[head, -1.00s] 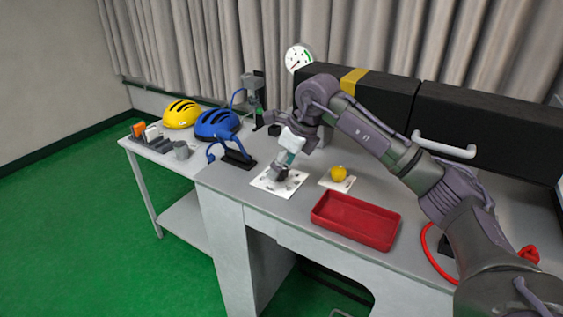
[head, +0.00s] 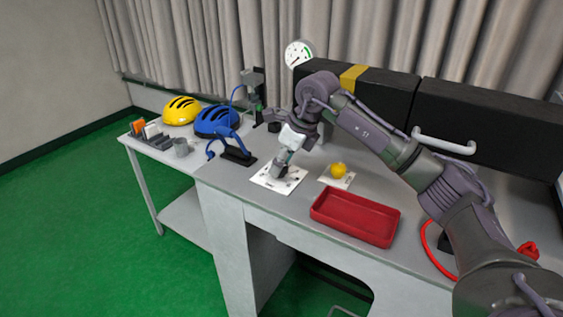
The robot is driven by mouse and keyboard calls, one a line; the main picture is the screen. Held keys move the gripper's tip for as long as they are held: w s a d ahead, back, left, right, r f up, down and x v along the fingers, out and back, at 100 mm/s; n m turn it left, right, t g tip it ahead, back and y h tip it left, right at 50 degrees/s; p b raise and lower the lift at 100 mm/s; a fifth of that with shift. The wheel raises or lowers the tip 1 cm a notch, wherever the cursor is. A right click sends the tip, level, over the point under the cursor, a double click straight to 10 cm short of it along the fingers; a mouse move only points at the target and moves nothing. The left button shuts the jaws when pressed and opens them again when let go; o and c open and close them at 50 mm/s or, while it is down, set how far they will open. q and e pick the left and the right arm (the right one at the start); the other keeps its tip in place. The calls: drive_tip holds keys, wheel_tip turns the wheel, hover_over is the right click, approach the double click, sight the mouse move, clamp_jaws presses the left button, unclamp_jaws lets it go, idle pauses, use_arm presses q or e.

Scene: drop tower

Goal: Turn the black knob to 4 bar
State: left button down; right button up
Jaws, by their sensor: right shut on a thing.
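The black knob (head: 282,173) sits on a white dial plate (head: 268,184) with dark marks, flat on the grey bench. Only a small part of the knob shows below my fingers. My right gripper (head: 281,166) points down over the plate and is shut on the knob. The marks are too small to read, so I cannot tell the knob's setting. A round white gauge (head: 299,54) with a green band stands at the back; its numbers are not legible. My left gripper is not in view.
A yellow knob (head: 339,170) on its own white plate is right of the black knob. A red tray (head: 355,218) lies in front. A blue clamp-like handle (head: 233,147) stands left. Yellow (head: 181,110) and blue (head: 216,121) helmets sit farther left. Long black box (head: 487,126) behind.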

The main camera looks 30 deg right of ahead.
drive_tip(key=n+g, duration=0.1)
drive_tip(key=n, duration=0.2)
drive_tip(key=shift+y, duration=0.4)
drive_tip(key=shift+w+d+n+g+y, duration=0.1)
drive_tip(key=shift+n+g+y, duration=0.2)
drive_tip(key=shift+n, duration=0.7)
drive_tip(key=shift+w+n+g+y, duration=0.1)
drive_tip(key=shift+n+g, duration=0.3)
drive_tip(key=shift+n, duration=0.6)
drive_tip(key=o, duration=1.2)
drive_tip(key=shift+c, duration=0.2)
